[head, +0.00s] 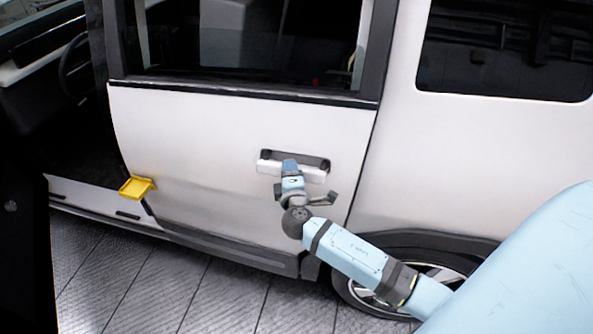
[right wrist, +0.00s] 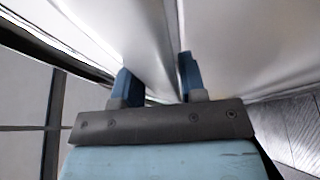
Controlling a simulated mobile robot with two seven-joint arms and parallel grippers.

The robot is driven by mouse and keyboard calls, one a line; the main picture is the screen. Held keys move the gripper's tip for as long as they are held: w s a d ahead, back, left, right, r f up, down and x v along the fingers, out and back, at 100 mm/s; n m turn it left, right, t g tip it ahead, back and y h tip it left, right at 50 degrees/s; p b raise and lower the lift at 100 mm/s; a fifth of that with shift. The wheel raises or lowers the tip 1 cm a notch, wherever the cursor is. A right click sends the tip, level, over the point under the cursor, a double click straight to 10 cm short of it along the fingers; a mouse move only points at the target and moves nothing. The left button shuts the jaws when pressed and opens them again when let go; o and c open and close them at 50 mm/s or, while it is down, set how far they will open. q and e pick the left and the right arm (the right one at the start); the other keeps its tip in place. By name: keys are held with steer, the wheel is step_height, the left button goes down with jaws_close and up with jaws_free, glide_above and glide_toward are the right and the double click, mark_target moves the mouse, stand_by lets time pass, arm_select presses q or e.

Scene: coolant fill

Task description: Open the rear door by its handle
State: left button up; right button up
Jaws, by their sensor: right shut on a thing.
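The rear door (head: 200,130) is a white panel with a dark window, in the middle of the head view. It looks flush with the body along its right edge. Its white handle (head: 267,166) sits across a dark recess in the door's right part. My right gripper (head: 291,167) is at the handle and shut on it, hiding its middle. In the right wrist view, the two blue fingers (right wrist: 158,80) stand on either side of a white bar, the handle (right wrist: 150,40). My left gripper is not in view.
A yellow tray-like piece (head: 137,187) sits at the door's lower left edge. The front doorway (head: 70,150) at left is open, showing a steering wheel. A rear wheel (head: 365,292) is partly behind my right arm. Paved floor (head: 150,285) lies clear below the door.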

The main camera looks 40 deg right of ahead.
steer(key=shift+s+a+f+m+g+h+b, duration=0.15)
steer(key=shift+s+a+h, duration=0.15)
steer(key=shift+s+a, duration=0.4)
steer(key=shift+s+a+m+g+h+b, duration=0.15)
steer(key=shift+s+a+h, duration=0.2)
steer(key=shift+a, duration=0.5)
steer(key=shift+m+g+h, duration=0.3)
steer(key=shift+m+h, duration=0.1)
steer(key=shift+h, duration=0.05)
steer(key=shift+s+a+b, duration=0.2)
steer(key=shift+s+a, duration=0.15)
steer(key=shift+a, duration=0.3)
steer(key=shift+s+a+b, duration=0.15)
steer(key=shift+s+a, duration=0.25)
steer(key=shift+a, duration=0.2)
steer(key=shift+s+a+b, duration=0.2)
steer(key=shift+s+a, duration=0.15)
steer(key=shift+a, duration=0.3)
steer(key=shift+m+g+h, duration=0.4)
steer(key=shift+h, duration=0.1)
steer(key=shift+s+a+b, duration=0.2)
steer(key=shift+s+a, duration=0.1)
steer(key=shift+a, duration=0.35)
steer(key=shift+s+a+b, duration=0.25)
steer(key=shift+s+a, duration=0.1)
steer(key=shift+a, duration=0.3)
steer(key=shift+s+a+b, duration=0.2)
steer(key=shift+s+a, duration=0.1)
steer(key=shift+a, duration=0.35)
